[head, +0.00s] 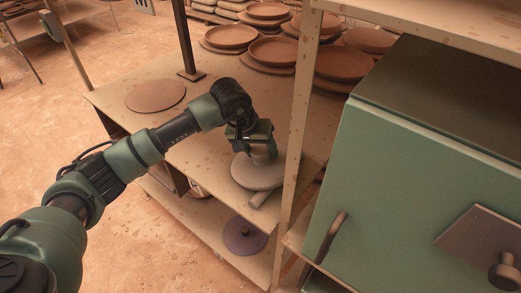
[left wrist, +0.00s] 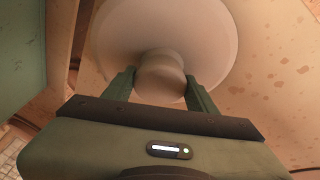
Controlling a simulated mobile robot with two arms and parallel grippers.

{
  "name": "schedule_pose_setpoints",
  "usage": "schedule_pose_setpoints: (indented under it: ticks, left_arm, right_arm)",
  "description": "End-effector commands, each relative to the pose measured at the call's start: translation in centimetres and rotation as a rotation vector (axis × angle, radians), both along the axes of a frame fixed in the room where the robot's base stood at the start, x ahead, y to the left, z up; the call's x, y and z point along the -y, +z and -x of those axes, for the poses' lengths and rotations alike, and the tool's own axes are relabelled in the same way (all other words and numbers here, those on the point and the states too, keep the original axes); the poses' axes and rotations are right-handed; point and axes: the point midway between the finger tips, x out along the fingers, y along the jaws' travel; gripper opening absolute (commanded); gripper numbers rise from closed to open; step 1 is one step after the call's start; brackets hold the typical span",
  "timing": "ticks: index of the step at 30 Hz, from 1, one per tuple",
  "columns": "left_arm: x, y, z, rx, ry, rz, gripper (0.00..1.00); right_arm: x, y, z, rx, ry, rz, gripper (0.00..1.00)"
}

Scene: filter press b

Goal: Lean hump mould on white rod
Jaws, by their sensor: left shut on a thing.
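The hump mould, a pale grey round disc with a knob on top (head: 252,178), is at the front edge of the wooden shelf board. My left gripper (head: 263,153) is above it, shut on its knob. In the left wrist view the two fingers stand on either side of the knob, with the disc (left wrist: 215,40) beyond. A short pale rod (head: 264,197) shows at the disc's front edge and is partly hidden by it. I cannot tell whether the disc touches the rod or is tilted. My right gripper is not in view.
A flat brown disc (head: 155,96) lies on the same board (head: 200,125), with clear board between. Stacked terracotta plates (head: 345,65) stand behind. A wooden post (head: 297,120) and a green cabinet (head: 415,150) are close on the right. A purple lid (head: 244,237) lies on the lower shelf.

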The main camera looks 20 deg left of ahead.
Motion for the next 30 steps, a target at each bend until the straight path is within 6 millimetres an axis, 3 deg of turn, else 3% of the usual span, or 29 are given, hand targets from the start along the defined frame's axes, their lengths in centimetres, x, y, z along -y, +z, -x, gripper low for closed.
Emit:
schedule_pose_setpoints:
  ticks: [4,5,7,8,19,30]
  left_arm:
    - [0.1,-0.4,0.2,-0.008,-0.003,-0.003,0.0]
    - [0.1,-0.4,0.2,-0.009,-0.003,-0.003,0.6]
    - [0.1,-0.4,0.2,-0.009,-0.003,-0.003,0.79]
    - [0.1,-0.4,0.2,-0.009,-0.003,-0.003,0.82]
    - [-0.1,-0.1,0.3,-0.008,-0.002,-0.005,0.82]
    - [-1.1,5.3,2.0,-0.004,-0.003,-0.004,0.82]
  right_arm:
    - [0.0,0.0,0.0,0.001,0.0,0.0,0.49]
    - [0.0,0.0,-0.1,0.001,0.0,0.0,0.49]
    - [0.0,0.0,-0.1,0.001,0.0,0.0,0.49]
    - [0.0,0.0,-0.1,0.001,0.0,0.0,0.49]
    - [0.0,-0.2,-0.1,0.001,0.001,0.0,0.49]
    - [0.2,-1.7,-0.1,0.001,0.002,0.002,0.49]
